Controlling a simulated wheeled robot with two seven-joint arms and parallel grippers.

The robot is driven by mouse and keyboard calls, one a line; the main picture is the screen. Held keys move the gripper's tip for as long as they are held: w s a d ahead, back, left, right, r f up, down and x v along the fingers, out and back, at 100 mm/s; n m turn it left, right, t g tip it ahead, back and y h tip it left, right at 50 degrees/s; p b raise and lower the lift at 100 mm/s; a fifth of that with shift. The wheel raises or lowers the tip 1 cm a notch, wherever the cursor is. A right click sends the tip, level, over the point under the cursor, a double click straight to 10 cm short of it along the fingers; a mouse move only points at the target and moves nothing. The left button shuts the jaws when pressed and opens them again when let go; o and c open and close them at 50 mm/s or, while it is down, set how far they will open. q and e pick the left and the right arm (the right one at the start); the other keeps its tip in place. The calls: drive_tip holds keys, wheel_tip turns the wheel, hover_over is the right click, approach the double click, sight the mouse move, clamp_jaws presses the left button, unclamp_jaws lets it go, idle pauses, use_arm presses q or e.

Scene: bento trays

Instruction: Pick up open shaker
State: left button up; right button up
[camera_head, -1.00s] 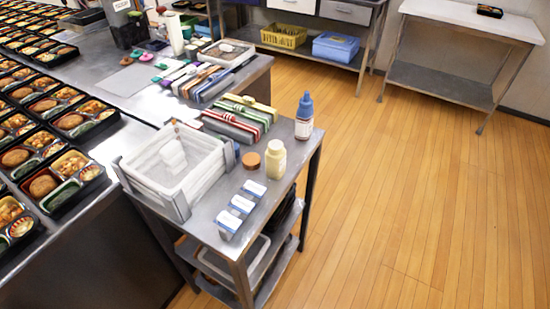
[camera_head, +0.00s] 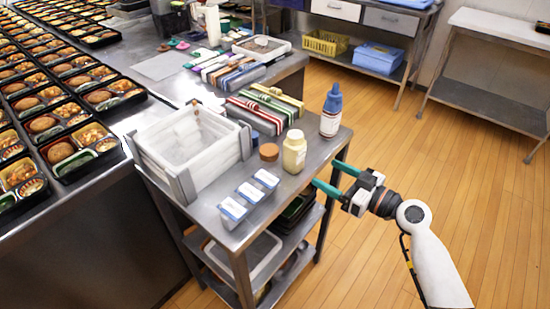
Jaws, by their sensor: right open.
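The open shaker (camera_head: 294,152) looks like a pale yellow bottle with a white neck, upright near the right edge of the small metal cart top. A round brown cap (camera_head: 269,152) lies just left of it. My right gripper (camera_head: 325,187) has green fingers and is open and empty. It is beyond the cart's right edge, to the lower right of the shaker and apart from it. My left gripper is not in view.
A blue-capped bottle (camera_head: 331,110) stands behind the shaker at the cart's edge. Small white-and-blue boxes (camera_head: 249,192) stand in front. A clear bin (camera_head: 190,150) fills the cart's left side. Banded bundles (camera_head: 262,108) lie behind. Floor at right is clear.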

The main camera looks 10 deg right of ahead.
sight(302, 155)
drive_tip(key=shift+n+y, duration=0.5)
drive_tip(key=shift+y, duration=0.1)
drive_tip(key=w+a+r, duration=0.1)
drive_tip(key=w+a+r+p, duration=0.1)
drive_tip(key=w+a, duration=0.1)
drive_tip(key=w+a+p, duration=0.1)
drive_tip(key=a, duration=0.1)
drive_tip(key=shift+w+r, duration=0.25)
drive_tip(key=shift+r, duration=0.15)
drive_tip(key=p+x, duration=0.3)
drive_tip(key=x, duration=0.2)
drive_tip(key=shift+w+a, duration=0.25)
drive_tip(key=shift+w, duration=0.1)
drive_tip(key=c, duration=1.1)
